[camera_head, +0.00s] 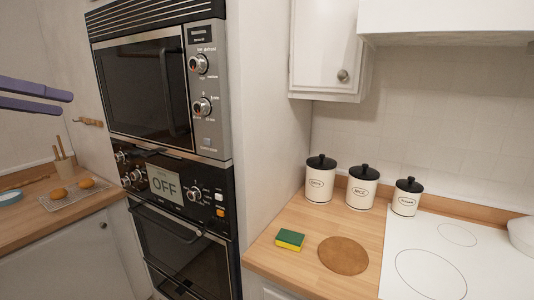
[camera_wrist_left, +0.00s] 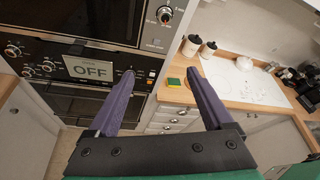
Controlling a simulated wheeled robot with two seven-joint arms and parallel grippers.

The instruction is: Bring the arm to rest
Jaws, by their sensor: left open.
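My left gripper (camera_head: 70,102) shows at the left edge of the head view as two purple fingers, in the air left of the wall oven (camera_head: 145,85). In the left wrist view the same gripper (camera_wrist_left: 160,85) has its fingers spread wide with nothing between them. The oven doors look shut. My right gripper is in neither view.
A wooden counter (camera_head: 275,262) at the right holds a sponge (camera_head: 289,240), a round brown mat (camera_head: 343,255), three canisters (camera_head: 359,187) and a white hob (camera_head: 450,265). The left counter (camera_head: 50,225) holds a tray with brown round items (camera_head: 73,191) and a blue-rimmed dish (camera_head: 8,198).

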